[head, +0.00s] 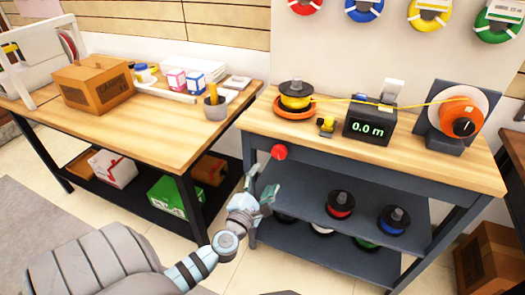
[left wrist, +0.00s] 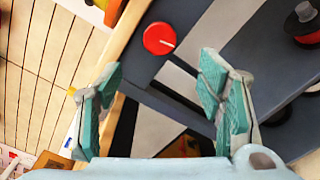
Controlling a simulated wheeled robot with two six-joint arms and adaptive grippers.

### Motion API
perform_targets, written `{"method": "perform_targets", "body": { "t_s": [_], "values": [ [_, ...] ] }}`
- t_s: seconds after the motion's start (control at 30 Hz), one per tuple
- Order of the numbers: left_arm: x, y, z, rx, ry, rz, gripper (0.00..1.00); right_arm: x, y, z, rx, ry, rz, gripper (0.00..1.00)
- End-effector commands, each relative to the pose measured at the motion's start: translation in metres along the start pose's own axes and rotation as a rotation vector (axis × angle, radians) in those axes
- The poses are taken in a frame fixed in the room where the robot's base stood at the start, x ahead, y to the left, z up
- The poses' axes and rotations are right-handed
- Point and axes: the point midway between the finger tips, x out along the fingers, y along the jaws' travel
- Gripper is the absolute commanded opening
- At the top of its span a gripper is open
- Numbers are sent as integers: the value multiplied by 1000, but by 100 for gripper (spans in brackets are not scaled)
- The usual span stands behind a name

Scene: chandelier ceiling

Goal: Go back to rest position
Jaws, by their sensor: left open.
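My left gripper (head: 262,188) is open and empty in the head view, in front of the left end of the wooden-topped workbench (head: 440,172), below the tabletop level. In the left wrist view its two teal fingers (left wrist: 165,98) are spread apart with nothing between them. A red round knob (head: 279,152) with a white mark sits on the bench front just above the gripper. The knob also shows beyond the fingers in the left wrist view (left wrist: 159,38). My right gripper is in neither view.
The bench bears a yellow spool (head: 295,95), a meter reading 0.0 m (head: 368,128) and an orange-hubed reel (head: 464,122). Several spools stand on its shelf (head: 300,205). A second table (head: 140,135) at left holds a cardboard box (head: 94,84). Tiled floor (head: 285,268) is clear in front.

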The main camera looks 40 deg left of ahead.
Motion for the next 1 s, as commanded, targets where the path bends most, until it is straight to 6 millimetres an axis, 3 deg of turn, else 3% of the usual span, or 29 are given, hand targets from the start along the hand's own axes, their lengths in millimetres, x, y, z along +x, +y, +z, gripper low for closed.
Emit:
{"method": "perform_targets", "body": {
  "t_s": [0.57,0.67,0.77,0.87,0.9,0.97,1.0],
  "values": [
    [-4,0,0,5,0,1,62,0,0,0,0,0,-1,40],
    [-4,-6,7,162,-43,-22,62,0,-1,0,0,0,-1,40],
    [-13,-57,-19,650,-106,-142,62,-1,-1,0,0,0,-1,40],
    [-49,-130,-71,1170,-199,-384,62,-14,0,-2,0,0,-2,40],
    [-73,-159,-96,1356,-257,-504,62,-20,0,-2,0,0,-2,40],
    [-117,-196,-133,1592,-365,-691,62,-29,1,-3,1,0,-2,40],
    [-151,-216,-156,1721,-451,-817,62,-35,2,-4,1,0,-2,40]
  ]
}}
